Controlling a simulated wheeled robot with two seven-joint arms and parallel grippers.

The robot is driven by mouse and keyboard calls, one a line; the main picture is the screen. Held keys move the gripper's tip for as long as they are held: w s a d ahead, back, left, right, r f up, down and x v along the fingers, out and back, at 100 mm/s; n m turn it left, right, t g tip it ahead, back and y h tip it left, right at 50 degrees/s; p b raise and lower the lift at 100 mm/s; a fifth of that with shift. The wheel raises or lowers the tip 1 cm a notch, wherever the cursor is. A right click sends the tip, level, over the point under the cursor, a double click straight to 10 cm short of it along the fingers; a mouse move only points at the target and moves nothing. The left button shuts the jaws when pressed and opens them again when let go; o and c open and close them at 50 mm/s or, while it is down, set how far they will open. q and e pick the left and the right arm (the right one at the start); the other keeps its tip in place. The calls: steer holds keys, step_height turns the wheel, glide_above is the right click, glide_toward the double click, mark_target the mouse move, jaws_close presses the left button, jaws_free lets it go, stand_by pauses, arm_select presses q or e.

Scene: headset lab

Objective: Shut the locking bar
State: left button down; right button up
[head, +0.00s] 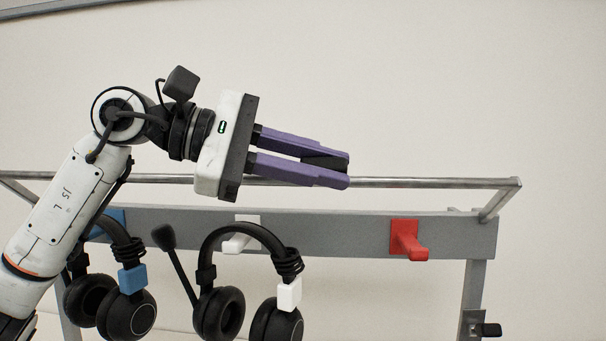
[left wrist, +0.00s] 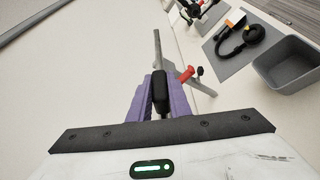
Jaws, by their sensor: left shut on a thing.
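The locking bar (head: 430,183) is a long metal rod running across the rack, above the grey rail (head: 350,224). Its right end has a short arm angling down to the rail's end. My left gripper (head: 325,167) has purple fingers and is at the middle of the bar. It is shut on a black grip, which shows between the fingers in the left wrist view (left wrist: 160,92). The fingers hide part of the bar, so how the grip joins it cannot be seen. My right gripper is not in view.
A headset with a blue tag (head: 132,280) and one with a white tag (head: 289,294) hang below the rail. The red hook (head: 405,238) is empty. A black knob (head: 488,329) is on the right post. A grey bin (left wrist: 282,66) stands at right in the wrist view.

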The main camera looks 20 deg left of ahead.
arm_select(q)
steer(key=shift+s+d+f+m+b, duration=0.15)
steer(key=shift+s+f+m+b, duration=0.25)
steer(key=shift+f+b, duration=0.3)
steer(key=shift+s+f+t+b, duration=0.2)
steer(key=shift+t+b, duration=0.2)
steer(key=shift+b, duration=0.05)
steer(key=shift+m, duration=0.3)
steer(key=c, duration=1.6)
jaws_free()
steer(key=shift+c, duration=0.2)
